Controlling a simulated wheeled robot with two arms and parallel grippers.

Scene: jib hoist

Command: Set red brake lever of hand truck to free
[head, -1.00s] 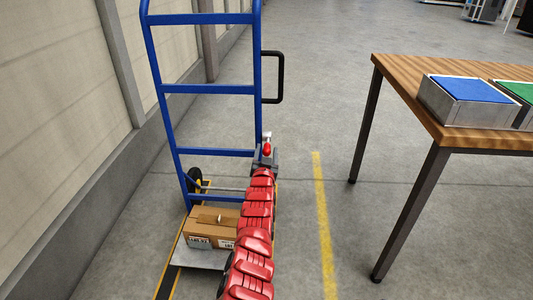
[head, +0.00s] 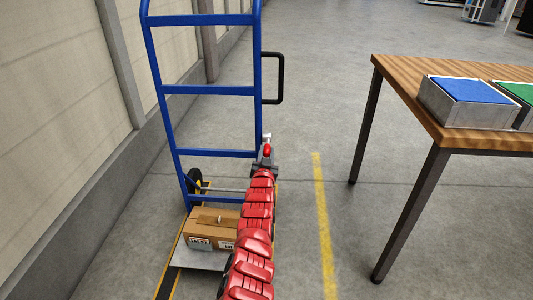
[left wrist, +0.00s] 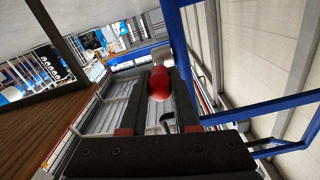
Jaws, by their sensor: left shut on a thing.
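The blue hand truck (head: 209,89) stands upright near the wall. Its brake lever ends in a red knob (head: 267,149) low on the truck's right side. My red left arm reaches up from the bottom of the head view to it. My left gripper (head: 266,158) is shut on the lever's knob. In the left wrist view the red knob (left wrist: 159,83) sits between the two dark fingers of my left gripper (left wrist: 160,90). The lever's lower part is largely hidden by the gripper. My right gripper is not in view.
A cardboard box (head: 200,228) rests on the truck's toe plate (head: 200,258). A wooden table (head: 410,85) with blue and green topped trays stands at the right. Bare floor with a yellow line (head: 323,220) lies between. The wall (head: 75,85) is close on the left.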

